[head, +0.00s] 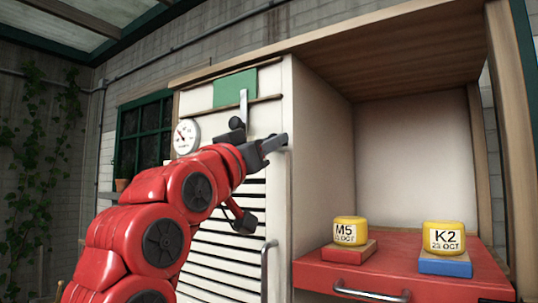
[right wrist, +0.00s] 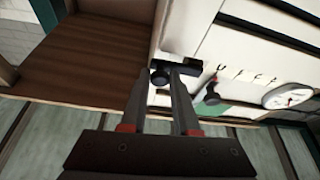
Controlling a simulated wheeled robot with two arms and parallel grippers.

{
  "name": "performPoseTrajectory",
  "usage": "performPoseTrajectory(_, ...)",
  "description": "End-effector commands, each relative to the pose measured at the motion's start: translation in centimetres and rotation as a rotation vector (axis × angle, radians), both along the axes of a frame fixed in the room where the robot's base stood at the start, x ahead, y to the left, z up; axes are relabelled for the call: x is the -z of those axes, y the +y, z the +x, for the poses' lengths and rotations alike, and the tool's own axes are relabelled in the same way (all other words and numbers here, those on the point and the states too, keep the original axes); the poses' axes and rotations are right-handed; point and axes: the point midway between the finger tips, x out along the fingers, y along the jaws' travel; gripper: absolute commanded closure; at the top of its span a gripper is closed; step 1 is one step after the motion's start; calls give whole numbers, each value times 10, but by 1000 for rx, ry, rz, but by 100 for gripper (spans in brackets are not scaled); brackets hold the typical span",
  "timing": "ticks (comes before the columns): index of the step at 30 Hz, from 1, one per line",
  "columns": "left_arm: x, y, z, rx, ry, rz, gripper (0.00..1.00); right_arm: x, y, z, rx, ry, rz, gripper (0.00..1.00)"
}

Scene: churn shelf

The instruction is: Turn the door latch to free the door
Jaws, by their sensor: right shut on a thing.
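The white door (head: 222,225) with louvred slots stands at the left of the cabinet, and it looks shut. My right gripper (head: 276,143) is up at the door's right edge. In the right wrist view its two fingers (right wrist: 165,85) close around a dark latch (right wrist: 160,77) with a round knob. The gripper hides most of the latch in the head view. A pale upright metal strip (head: 243,104) shows just above the gripper, in front of a green plate (head: 232,87). My left gripper is out of view.
The open bay on the right has a red drawer front (head: 385,280); yellow pieces marked M5 (head: 350,231) and K2 (head: 450,237) stand on red and blue blocks. A metal handle (head: 266,265) is low on the door.

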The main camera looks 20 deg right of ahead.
Motion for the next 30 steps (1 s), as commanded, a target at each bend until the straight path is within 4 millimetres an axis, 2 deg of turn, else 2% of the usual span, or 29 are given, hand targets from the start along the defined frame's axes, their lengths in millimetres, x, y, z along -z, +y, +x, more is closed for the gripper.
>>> performPoseTrajectory(7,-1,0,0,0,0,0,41,-1,0,0,1,2,-2,100)
performPoseTrajectory(8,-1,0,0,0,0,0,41,-1,0,0,1,1,-2,66)
performPoseTrajectory(12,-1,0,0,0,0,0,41,-1,0,0,1,1,-2,41)
performPoseTrajectory(23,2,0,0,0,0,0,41,2,3,-2,-1,2,-2,41)
performPoseTrajectory(26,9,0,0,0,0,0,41,9,12,-9,-3,1,-2,41)
performPoseTrajectory(30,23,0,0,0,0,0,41,22,35,-27,-6,1,-4,41)
